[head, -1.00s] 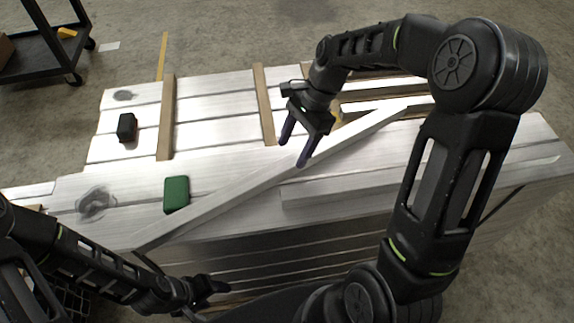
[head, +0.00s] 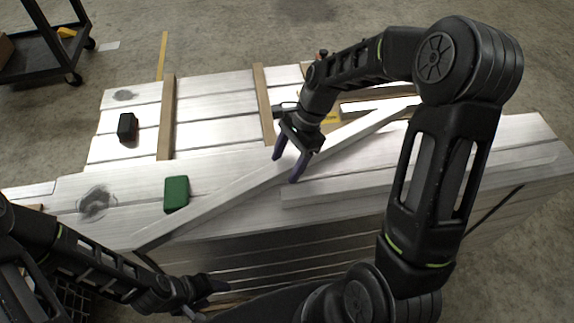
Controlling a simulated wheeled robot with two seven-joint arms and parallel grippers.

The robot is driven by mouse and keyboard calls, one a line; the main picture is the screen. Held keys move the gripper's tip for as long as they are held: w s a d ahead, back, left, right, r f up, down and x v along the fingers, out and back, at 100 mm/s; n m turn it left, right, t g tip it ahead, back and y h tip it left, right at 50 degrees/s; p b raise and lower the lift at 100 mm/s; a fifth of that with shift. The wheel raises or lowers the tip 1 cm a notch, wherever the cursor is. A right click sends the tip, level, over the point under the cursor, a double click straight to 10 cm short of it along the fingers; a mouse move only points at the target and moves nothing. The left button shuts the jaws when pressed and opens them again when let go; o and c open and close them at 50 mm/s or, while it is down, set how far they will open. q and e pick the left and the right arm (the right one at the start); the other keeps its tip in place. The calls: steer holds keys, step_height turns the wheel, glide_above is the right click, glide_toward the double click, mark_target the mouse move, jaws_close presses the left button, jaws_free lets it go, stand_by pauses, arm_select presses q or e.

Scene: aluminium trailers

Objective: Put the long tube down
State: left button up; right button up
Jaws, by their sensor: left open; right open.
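The long tube (head: 222,198) is a pale square metal bar. It lies diagonally across the stacked aluminium trailer panels (head: 215,100), from the near left edge to the upper right. My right gripper (head: 285,170) is open, with its dark purple fingers pointing down around or just above the middle of the tube; I cannot tell whether they touch it. My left gripper (head: 215,290) is low at the front of the stack, away from the tube's near end, and holds nothing visible. My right arm hides part of the view near the tube's far end.
A green block (head: 176,194) lies just beyond the tube at left, and a black block (head: 127,127) sits further back. Wooden strips (head: 166,118) cross the panels. A shorter pale bar (head: 335,190) lies near the front edge. A dark cart (head: 45,45) stands at upper left.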

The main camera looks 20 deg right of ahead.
steer(key=shift+c, duration=0.2)
jaws_close()
stand_by(0.6)
steer(key=shift+r, duration=0.1)
stand_by(0.6)
